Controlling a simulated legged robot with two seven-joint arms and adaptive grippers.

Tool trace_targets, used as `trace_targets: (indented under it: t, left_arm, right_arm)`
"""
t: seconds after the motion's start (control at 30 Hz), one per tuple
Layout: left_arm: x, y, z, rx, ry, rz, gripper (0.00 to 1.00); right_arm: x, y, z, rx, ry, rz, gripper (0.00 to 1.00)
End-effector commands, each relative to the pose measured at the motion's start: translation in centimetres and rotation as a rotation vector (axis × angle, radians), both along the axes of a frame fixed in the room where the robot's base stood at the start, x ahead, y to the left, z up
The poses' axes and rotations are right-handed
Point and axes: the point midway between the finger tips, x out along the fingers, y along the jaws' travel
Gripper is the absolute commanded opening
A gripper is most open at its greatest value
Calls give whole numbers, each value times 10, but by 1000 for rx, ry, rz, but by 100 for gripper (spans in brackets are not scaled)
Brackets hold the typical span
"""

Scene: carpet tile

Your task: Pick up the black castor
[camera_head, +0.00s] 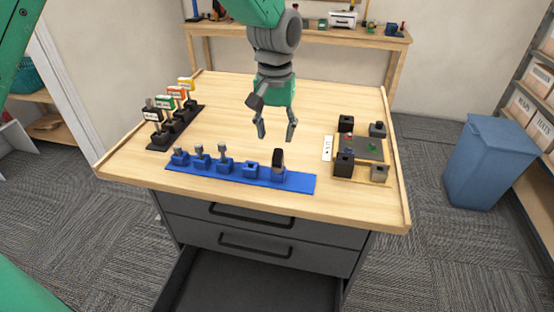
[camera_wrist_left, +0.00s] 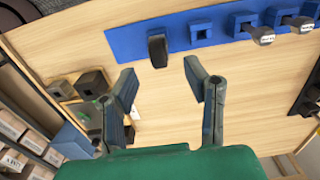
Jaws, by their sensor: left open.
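The black castor (camera_head: 278,159) stands upright in the rightmost holder of the blue strip (camera_head: 225,178), near the front of the wooden table. In the left wrist view the castor (camera_wrist_left: 157,50) is a dark rounded piece beyond the fingertips, roughly in line with the gap between them. My left gripper (camera_head: 276,134) is open and empty, pointing down above the table, just behind the castor in the head view. In the left wrist view its two fingers (camera_wrist_left: 160,72) are spread apart, with nothing between them. My right gripper is not seen.
A wooden board with dark blocks (camera_head: 344,163) lies to the right, beside a small white label (camera_head: 328,148). A black rack with coloured tags (camera_head: 176,127) stands left. An open drawer (camera_head: 250,285) juts out below.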

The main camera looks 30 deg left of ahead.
Motion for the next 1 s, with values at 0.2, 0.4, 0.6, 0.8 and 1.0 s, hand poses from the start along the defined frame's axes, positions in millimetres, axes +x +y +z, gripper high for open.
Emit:
trace_targets:
  t: [0.2, 0.4, 0.6, 0.8, 1.0]
  left_arm:
    - [0, -2, -25, 1, -1, 0, 41]
    - [0, 1, -44, 0, 2, -1, 41]
    - [1, 2, -74, -1, 2, -1, 41]
    - [1, 2, -80, 1, -3, -1, 41]
    - [1, 1, -80, 1, -3, -1, 13]
  right_arm:
    - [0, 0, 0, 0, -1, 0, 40]
    - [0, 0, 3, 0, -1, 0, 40]
    - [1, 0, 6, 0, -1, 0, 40]
    - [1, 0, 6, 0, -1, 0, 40]
    - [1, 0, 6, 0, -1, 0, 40]
